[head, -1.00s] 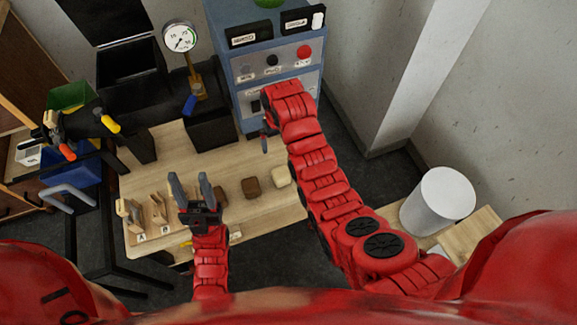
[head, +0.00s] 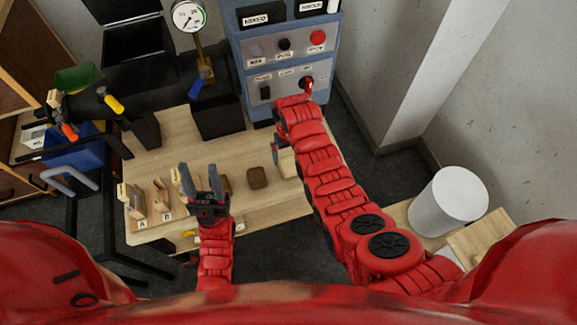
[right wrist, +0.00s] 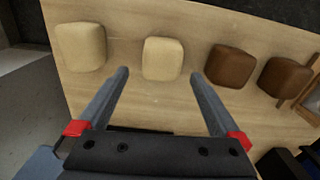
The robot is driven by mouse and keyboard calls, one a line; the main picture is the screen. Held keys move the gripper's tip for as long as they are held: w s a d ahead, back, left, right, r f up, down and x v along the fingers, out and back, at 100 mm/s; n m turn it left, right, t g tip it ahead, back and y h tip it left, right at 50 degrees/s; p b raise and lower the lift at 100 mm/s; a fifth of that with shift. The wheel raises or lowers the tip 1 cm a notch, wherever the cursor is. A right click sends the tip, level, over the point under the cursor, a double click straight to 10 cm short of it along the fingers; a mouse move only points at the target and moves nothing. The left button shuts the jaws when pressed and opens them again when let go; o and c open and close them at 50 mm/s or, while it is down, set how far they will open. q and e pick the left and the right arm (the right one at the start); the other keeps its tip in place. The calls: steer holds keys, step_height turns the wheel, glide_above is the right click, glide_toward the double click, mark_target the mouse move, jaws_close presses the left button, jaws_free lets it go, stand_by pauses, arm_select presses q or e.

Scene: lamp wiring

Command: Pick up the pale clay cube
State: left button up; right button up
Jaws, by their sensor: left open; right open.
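Two pale clay cubes show in the right wrist view. One pale cube (right wrist: 162,58) lies just beyond the fingertips, in line with the gap between them; the other pale cube (right wrist: 81,46) lies further left. My right gripper (right wrist: 159,77) is open and empty, above the wooden table. In the head view a pale cube (head: 286,162) is partly hidden by my right arm; most of my right gripper is hidden too. My left gripper (head: 199,172) is open and empty, near the table's front, by the wooden holders.
Two brown cubes (head: 257,177) (right wrist: 230,66) sit beside the pale ones on the wooden table (head: 265,208). Lettered wooden holders (head: 150,205) stand at front left. A blue control panel (head: 285,65) and a gauge (head: 188,16) stand behind. A white cylinder (head: 447,202) is at right.

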mark_target(287, 166)
steer(key=f, duration=0.2)
steer(key=f+p, duration=0.1)
steer(key=shift+s+f, duration=0.2)
steer(key=shift+f, duration=0.85)
jaws_close()
